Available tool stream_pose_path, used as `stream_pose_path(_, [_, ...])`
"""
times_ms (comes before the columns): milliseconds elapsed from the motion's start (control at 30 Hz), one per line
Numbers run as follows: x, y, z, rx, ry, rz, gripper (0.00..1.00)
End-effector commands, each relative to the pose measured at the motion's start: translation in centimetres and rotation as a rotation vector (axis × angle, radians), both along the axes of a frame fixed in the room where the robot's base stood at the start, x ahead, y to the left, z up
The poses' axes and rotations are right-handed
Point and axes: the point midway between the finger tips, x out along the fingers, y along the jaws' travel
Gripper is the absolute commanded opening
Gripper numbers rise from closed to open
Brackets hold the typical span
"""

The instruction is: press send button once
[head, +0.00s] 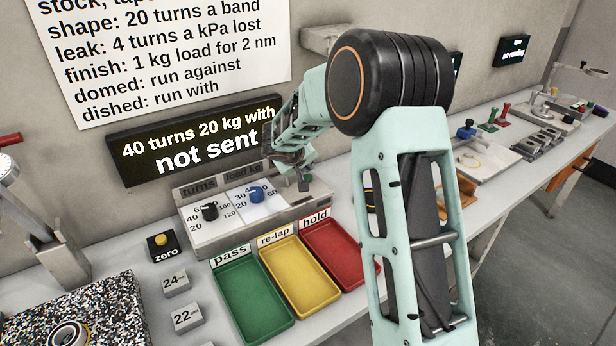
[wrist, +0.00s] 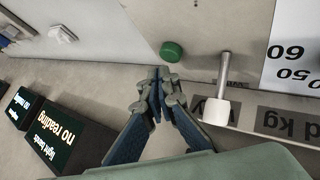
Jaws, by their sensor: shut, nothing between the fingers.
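The green round button (wrist: 171,52), probably the send button, sits on the pale panel in the wrist view. My gripper (wrist: 158,88) is shut and empty; its fingertips appear just below the button in that view, and I cannot tell whether they touch it. In the head view my gripper (head: 302,177) is over the right end of the control box (head: 300,207), and I cannot make out the button there. The black display (head: 199,142) reads "40 turns 20 kg with not sent".
The box carries a black turns knob (head: 209,211) and a blue load knob (head: 256,194). A grey lever (wrist: 222,85) stands beside the button. Green (head: 252,300), yellow (head: 299,275) and red (head: 333,253) trays lie in front. A yellow zero button (head: 161,240) is at left.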

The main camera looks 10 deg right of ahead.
Motion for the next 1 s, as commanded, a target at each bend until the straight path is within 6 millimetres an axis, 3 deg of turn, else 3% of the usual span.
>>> stream_pose_path(1000, [0.0, 0.0, -0.89, 0.0, 0.0, 0.0, 0.0])
